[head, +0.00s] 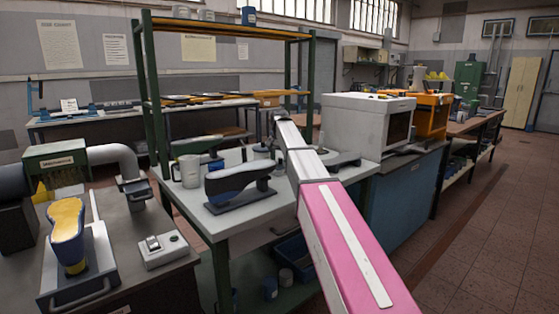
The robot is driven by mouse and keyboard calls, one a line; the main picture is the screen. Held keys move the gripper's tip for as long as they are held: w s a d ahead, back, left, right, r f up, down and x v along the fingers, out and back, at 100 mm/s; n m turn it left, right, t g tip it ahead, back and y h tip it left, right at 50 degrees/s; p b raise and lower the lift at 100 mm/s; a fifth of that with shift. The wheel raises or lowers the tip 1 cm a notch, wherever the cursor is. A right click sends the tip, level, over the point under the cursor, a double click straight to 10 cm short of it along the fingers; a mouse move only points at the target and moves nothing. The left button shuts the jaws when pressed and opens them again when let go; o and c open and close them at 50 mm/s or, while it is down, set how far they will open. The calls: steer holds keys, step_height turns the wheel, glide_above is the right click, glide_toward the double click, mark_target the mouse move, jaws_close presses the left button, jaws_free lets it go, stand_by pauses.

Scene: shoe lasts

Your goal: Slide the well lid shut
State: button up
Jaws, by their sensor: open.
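My arm (343,240), pink then grey, reaches from the lower right over the white-topped bench (215,222). My gripper (269,128) is small and partly hidden at the arm's far end, above the back of this bench; it is open, with nothing seen between its fingers. A small dark-topped pot (262,151) stands just below it. A flat dark piece (345,159) lies right of the arm. I cannot tell which of these, if any, is the well or its lid, or whether the lid is open; the arm covers part of the bench.
A dark shoe form on a stand (238,184) and a grey mug (188,171) stand on the bench's left part. A green shelf frame (152,100) rises behind. A white oven-like box (367,124) stands at right. A yellow-soled last (67,232) sits at lower left.

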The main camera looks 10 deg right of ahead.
step_height(320, 180, up, 9)
steer(key=shift+r, duration=0.6)
